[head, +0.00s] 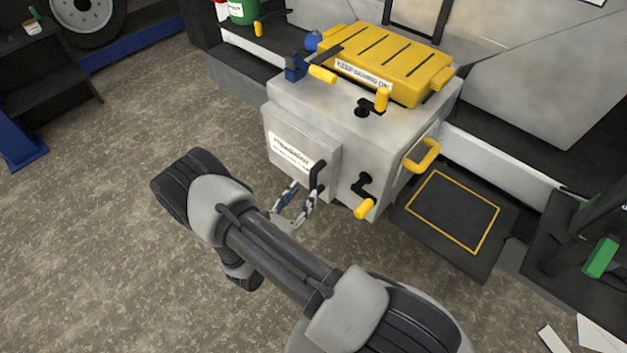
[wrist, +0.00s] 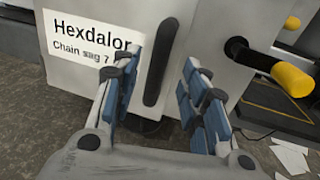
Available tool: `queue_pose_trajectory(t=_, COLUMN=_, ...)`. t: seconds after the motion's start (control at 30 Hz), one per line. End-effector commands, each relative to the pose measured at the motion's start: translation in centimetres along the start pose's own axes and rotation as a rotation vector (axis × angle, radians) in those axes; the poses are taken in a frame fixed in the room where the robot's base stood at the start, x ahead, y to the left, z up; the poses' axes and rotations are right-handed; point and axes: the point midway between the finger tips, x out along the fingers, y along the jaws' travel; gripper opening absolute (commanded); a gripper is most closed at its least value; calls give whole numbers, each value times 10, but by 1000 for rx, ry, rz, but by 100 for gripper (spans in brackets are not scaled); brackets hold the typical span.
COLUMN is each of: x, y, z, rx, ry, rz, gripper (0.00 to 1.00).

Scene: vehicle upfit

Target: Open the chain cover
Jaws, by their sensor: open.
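The chain cover (head: 272,140) is a pale grey panel on the left face of a grey box, with a white label. In the wrist view the cover (wrist: 208,30) shows its label (wrist: 85,42) reading "Hexdalor" and "Chain sag 7", partly hidden by my left finger. A black upright bar handle (wrist: 161,62) is on the cover; it also shows in the head view (head: 317,178). My gripper (head: 296,200) is open. In the wrist view my gripper (wrist: 160,80) has blue-padded fingers on either side of the handle's line; contact is not clear. The cover looks closed.
A black crank with a yellow grip (head: 365,208) sticks out right of the cover. A yellow side handle (head: 423,155), a yellow top unit (head: 395,65) and more yellow-gripped levers are on the box. A dark yellow-lined mat (head: 455,212) lies to the right.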

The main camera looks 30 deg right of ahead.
Motion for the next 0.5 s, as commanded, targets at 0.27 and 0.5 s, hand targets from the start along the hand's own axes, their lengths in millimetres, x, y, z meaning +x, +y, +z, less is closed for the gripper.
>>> queue_pose_trajectory(t=0.27, x=53, y=-1, z=0, rx=2, ry=-1, rz=-4, gripper=40)
queue_pose_trajectory(t=0.5, x=71, y=0, z=0, rx=1, ry=-1, rz=-1, gripper=40)
